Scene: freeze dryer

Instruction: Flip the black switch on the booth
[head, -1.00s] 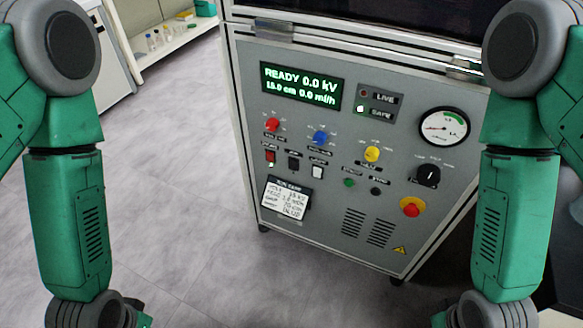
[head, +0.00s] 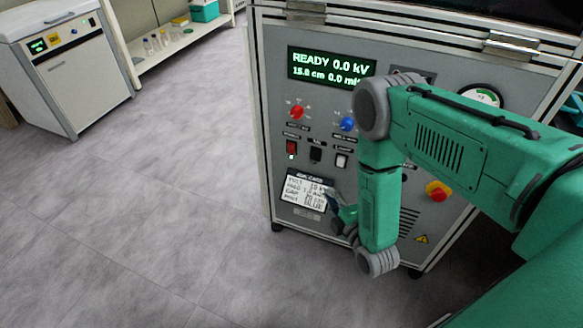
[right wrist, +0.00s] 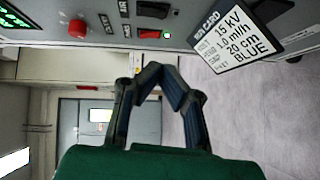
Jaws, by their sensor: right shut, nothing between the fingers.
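The booth (head: 262,150) is a grey cabinet with a control panel on its front. The black switch (head: 316,154) sits in a row between a red switch (head: 291,148) and a white switch (head: 341,160). In the right wrist view the black switch (right wrist: 152,9) is at the top edge, partly cut off, above the red switch (right wrist: 150,34). My right gripper (head: 334,200) is below the switch row, in front of the card's right edge, partly hidden by my arm. Its fingers meet, empty, in the right wrist view (right wrist: 160,70). My left gripper is out of view.
A white card (head: 306,196) hangs below the switches. Red (head: 297,112) and blue (head: 347,124) knobs stand above them. A red emergency button (head: 438,191) is at right. My right arm covers much of the panel. Grey floor at left is clear.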

